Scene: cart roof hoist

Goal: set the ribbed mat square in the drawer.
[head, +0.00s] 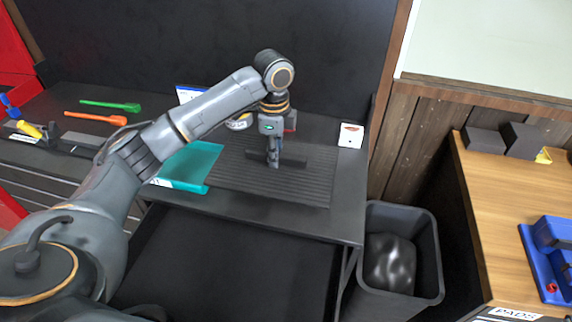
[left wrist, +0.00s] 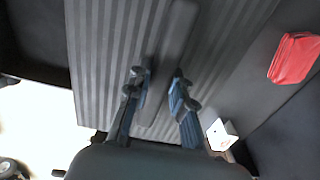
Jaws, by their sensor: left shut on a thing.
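The ribbed mat (head: 312,184) is a dark grey sheet lying on the black worktop, its left edge next to a teal folder. It also fills much of the left wrist view (left wrist: 105,50). A dark raised bar (head: 292,161) runs across its middle; the bar also shows in the left wrist view (left wrist: 168,55). My left gripper (head: 273,163) points down at the mat's middle, its two fingers (left wrist: 160,88) shut on this bar. I cannot tell whether the mat is lifted at all. The drawer (head: 225,265) is open below the worktop's front edge, black and apparently empty. My right gripper is not in view.
The teal folder (head: 190,165) is left of the mat, a white box (head: 351,135) at the right back. A red object (left wrist: 295,58) lies beyond the mat. A black bin (head: 430,255) stands right of the drawer. Green (head: 110,105) and orange (head: 95,118) tools lie far left.

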